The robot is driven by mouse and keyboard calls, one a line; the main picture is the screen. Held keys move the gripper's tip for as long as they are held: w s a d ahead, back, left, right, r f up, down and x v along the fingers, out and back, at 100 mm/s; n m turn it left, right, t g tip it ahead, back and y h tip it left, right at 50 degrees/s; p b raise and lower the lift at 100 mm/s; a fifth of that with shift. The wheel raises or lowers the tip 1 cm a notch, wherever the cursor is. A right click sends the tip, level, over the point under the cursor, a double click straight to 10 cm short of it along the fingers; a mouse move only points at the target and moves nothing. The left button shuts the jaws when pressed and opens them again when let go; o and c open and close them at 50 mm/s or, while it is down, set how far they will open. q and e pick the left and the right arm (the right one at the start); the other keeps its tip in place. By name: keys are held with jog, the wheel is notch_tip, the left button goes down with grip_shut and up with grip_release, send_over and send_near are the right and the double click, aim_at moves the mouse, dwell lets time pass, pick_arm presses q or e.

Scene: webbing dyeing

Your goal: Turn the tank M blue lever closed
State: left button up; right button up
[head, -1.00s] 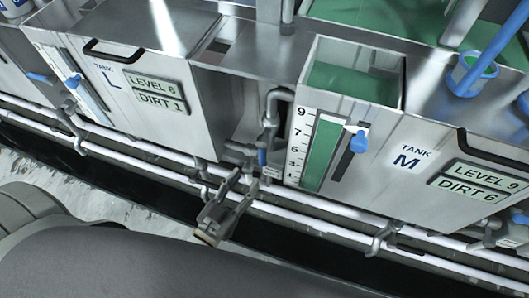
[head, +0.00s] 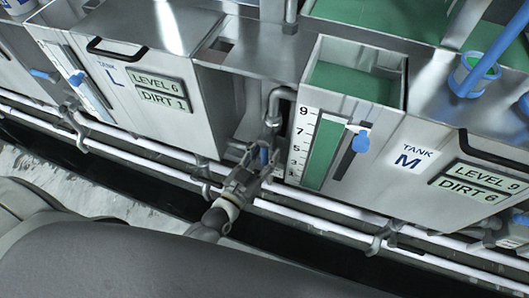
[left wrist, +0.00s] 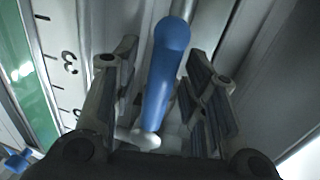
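Tank M (head: 407,185) is a metal box with a green level gauge, LEVEL 9 and DIRT 6 labels. Its blue lever (head: 264,156) sits on the pipe at the tank's left side, partly hidden by my left gripper (head: 256,165). In the left wrist view the blue lever (left wrist: 167,68) stands between the two fingers, with gaps on both sides. My left gripper is open around it. My right gripper is not in view.
Tank L (head: 130,90) stands to the left, with a gap between the tanks. White pipes (head: 320,226) run along the front below. A blue slider knob (head: 361,141) is on tank M's face. A vertical metal pipe (head: 273,103) rises behind the lever.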

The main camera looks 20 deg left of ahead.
pick_arm(q)
grip_shut()
jog(key=shift+a+r+m+p, duration=0.25)
jog(key=shift+m+p, duration=0.35)
jog(key=shift+p, duration=0.3)
jog(key=a+r+m+g+y+p, duration=0.1)
jog(key=a+r+m+y+p, duration=0.2)
jog(key=m+p, duration=0.9)
jog(key=shift+a+r+m+g+p, duration=0.3)
jog(key=shift+a+r+m+g, duration=0.1)
jog(key=shift+a+r+m, duration=1.05)
jog(key=shift+w+a+r, duration=0.1)
jog(key=shift+w, duration=0.05)
jog(key=shift+o, duration=0.5)
grip_release()
